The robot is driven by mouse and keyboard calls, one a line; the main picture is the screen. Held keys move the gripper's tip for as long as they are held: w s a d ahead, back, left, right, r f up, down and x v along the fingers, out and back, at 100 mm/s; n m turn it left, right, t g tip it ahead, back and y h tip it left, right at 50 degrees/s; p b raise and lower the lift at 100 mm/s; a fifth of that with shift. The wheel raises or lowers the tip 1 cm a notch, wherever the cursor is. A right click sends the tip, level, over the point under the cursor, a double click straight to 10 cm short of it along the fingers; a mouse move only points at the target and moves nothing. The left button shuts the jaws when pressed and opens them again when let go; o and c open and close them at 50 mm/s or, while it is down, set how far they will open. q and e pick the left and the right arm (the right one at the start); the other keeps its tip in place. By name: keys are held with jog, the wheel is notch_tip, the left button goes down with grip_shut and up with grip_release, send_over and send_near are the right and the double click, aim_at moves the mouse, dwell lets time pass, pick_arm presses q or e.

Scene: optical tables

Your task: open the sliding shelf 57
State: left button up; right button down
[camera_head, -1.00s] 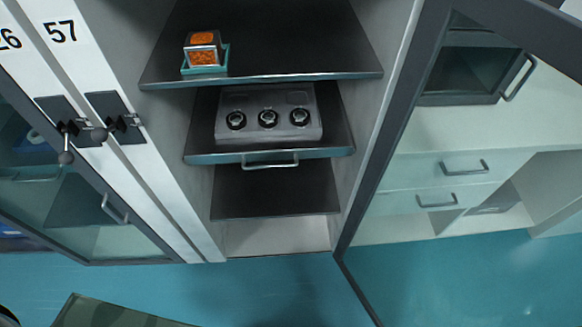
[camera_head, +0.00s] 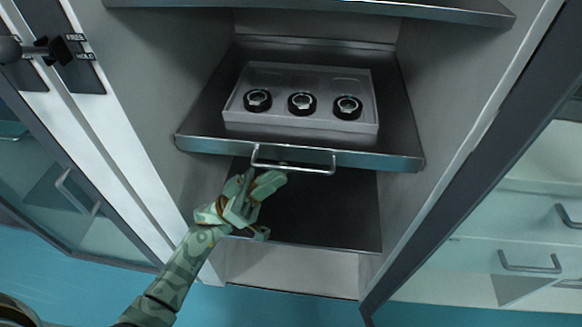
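The sliding shelf (camera_head: 205,118) is a dark tray with a metal front edge inside the open cabinet. Its bar handle (camera_head: 293,168) is fixed at the middle of the front edge. My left gripper (camera_head: 262,182) is just below the left end of the handle, in front of the lower shelf. Its fingers seem spread apart, near the handle; whether they touch it I cannot tell. A grey box (camera_head: 300,122) with several round black parts sits on the sliding shelf. My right gripper is not in view.
An upper shelf (camera_head: 400,8) is above and a lower dark shelf (camera_head: 330,215) below. The open glass door (camera_head: 490,150) stands at the right. A latch (camera_head: 55,50) is on the cabinet frame at the left. Blue floor (camera_head: 290,305) lies in front.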

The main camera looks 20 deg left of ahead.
aim_at(289, 167)
pick_arm(q)
jog(key=shift+x, duration=1.85)
grip_shut()
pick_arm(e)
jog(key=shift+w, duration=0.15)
pick_arm(q)
jog(key=shift+s, duration=0.1)
